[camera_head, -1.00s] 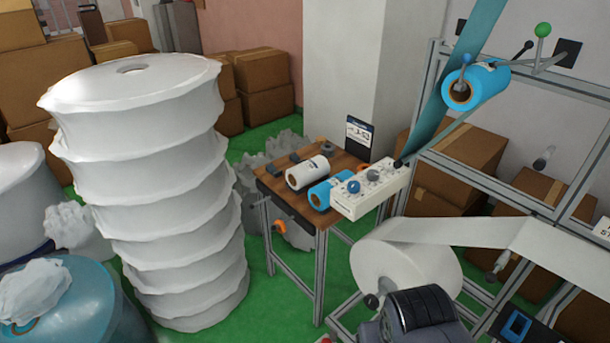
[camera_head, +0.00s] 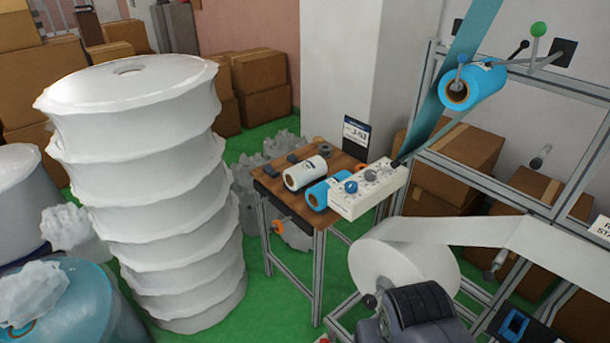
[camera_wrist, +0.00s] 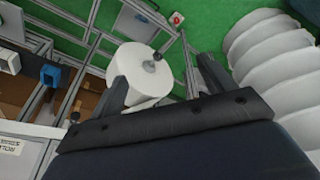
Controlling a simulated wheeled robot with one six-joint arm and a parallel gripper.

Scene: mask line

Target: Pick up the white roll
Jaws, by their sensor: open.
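A small white roll (camera_head: 306,172) with a brown core lies on its side on the wooden table (camera_head: 322,242), in the middle of the head view. A blue roll (camera_head: 326,192) lies just to its right, beside a white control box (camera_head: 368,190). A much larger white roll (camera_head: 398,270) is mounted on the machine frame and feeds a wide white web; it also shows in the wrist view (camera_wrist: 140,62). My gripper (camera_wrist: 162,70) is open with nothing between its fingers. It points toward the large mounted roll in the wrist view. The small white roll is not visible there.
A tall stack of big white rolls (camera_head: 140,185) stands left of the table. The metal frame (camera_head: 440,150) rises at right, carrying another blue roll (camera_head: 472,84). Cardboard boxes (camera_head: 262,85) stand behind. Green floor (camera_head: 270,270) shows between stack and table.

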